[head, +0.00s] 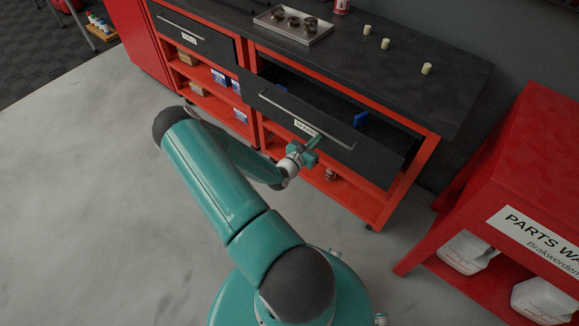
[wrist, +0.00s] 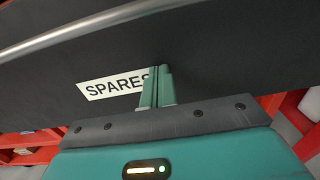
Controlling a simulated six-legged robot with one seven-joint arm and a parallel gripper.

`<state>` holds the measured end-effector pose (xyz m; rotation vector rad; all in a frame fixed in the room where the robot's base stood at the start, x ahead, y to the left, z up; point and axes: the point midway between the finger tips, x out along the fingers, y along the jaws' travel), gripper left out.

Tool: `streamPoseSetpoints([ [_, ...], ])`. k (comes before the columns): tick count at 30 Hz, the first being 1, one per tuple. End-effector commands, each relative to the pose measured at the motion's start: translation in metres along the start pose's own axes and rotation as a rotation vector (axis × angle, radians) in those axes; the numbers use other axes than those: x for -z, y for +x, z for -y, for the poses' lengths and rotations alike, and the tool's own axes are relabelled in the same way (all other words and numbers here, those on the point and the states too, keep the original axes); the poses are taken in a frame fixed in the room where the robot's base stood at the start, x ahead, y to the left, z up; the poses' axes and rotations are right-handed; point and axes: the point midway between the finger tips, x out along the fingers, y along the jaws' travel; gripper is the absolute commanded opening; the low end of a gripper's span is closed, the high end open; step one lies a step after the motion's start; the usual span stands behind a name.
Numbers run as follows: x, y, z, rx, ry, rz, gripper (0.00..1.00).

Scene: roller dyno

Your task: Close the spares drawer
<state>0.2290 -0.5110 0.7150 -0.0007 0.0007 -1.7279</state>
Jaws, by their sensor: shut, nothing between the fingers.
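The spares drawer (head: 300,118) is a dark drawer in the right half of the red-framed bench, and it stands pulled out, with its inside showing. Its front carries a white SPARES label (wrist: 112,85) and a long metal handle bar (wrist: 85,33). My gripper (head: 316,141) is at the drawer front, by the label and below the handle. In the wrist view my gripper (wrist: 156,84) is shut and empty, its fingers covering the end of the label. I cannot tell whether the fingertips touch the front.
A blue item (head: 361,119) lies in the drawer. The bench top (head: 345,55) holds a metal tray (head: 293,30) and several small pale cylinders. A second drawer (head: 195,35) at left looks shut. A red parts washer (head: 510,190) stands at right. The floor (head: 90,200) at left is clear.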

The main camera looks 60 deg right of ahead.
Motion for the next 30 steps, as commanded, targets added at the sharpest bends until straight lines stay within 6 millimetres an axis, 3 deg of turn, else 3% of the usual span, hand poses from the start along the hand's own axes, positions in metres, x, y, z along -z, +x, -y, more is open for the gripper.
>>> streamPoseSetpoints([
  [6,0.0,0.059,0.001,0.002,0.0,0.002,0.0],
  [12,0.0,0.097,0.001,0.001,0.001,0.001,0.0],
  [18,0.0,0.118,0.0,0.001,0.001,0.0,0.0],
  [30,-0.001,0.128,0.001,0.001,0.0,0.001,0.0],
])
